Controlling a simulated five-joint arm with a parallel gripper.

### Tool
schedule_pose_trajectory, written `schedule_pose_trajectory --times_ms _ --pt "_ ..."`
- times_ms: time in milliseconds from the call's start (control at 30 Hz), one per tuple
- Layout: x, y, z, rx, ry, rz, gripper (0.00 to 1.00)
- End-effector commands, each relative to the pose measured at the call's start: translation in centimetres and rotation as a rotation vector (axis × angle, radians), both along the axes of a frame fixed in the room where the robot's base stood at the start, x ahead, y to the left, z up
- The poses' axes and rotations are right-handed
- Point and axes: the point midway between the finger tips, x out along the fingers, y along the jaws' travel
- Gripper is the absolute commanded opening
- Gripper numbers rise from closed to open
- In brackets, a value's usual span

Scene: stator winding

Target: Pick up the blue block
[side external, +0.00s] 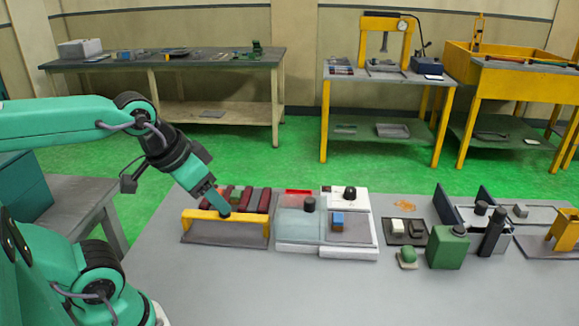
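The blue block (337,217) is a small cube with a brownish patch on its lower side. It sits on the grey top of a low white unit (353,253) at the middle of the table. My gripper (222,207) points down and to the right at the yellow stand, well to the left of the block and apart from it. Its fingertips are small and dark here, and I cannot tell whether they are open or shut.
The yellow stand (225,216) has dark red pieces (264,201) behind it. A black knob (349,193) stands just behind the block and a dark cylinder (309,204) to its left. A green canister (448,249) is farther right. The table front (300,295) is clear.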

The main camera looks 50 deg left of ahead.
Motion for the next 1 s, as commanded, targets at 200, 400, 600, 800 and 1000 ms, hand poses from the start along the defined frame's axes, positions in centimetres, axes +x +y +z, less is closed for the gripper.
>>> schedule_pose_trajectory --times_ms 200,400,600,800,1000 --pt "0.0 0.0 0.0 0.000 0.000 0.000 0.64" --pt "0.1 0.0 0.1 0.002 0.002 -0.004 0.64" --pt "1.3 -0.1 0.7 0.015 0.022 -0.030 0.64" --pt "4.0 -0.2 1.7 0.040 0.065 -0.088 0.64" --pt "7.6 -0.3 2.4 0.072 0.117 -0.166 0.64"
